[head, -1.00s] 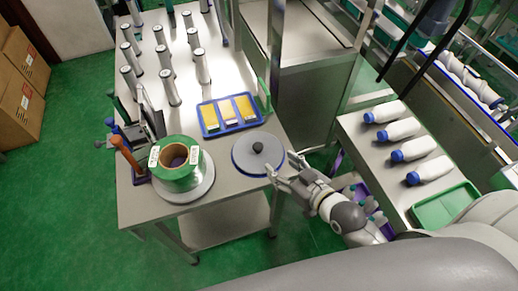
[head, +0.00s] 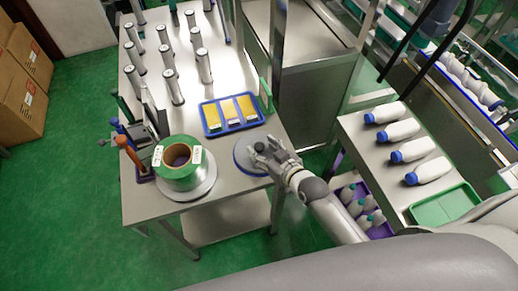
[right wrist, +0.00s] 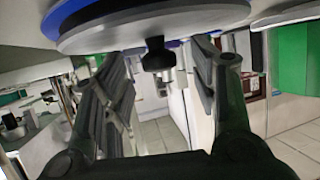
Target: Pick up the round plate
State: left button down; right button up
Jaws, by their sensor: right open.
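The round plate (head: 242,160) is a grey disc with a blue rim and a dark knob on top. It lies near the right edge of the metal table, partly hidden by my right gripper (head: 267,153). My right gripper is open over the plate, at its knob. In the right wrist view the plate (right wrist: 150,30) spans the top of the picture. Its dark knob (right wrist: 157,56) shows between the two spread fingers (right wrist: 160,80), with space on both sides. My left gripper is not in view.
A green roll (head: 178,163) stands on a grey disc left of the plate. A blue tray (head: 203,117) with yellow packs lies behind it. Several grey cylinders stand farther back. White bottles (head: 408,150) and a green tray (head: 445,206) are on the right-hand table.

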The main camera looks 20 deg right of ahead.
jog(key=shift+w+f, duration=0.1)
jog(key=shift+w, duration=0.05)
grip_shut()
dwell(0.4)
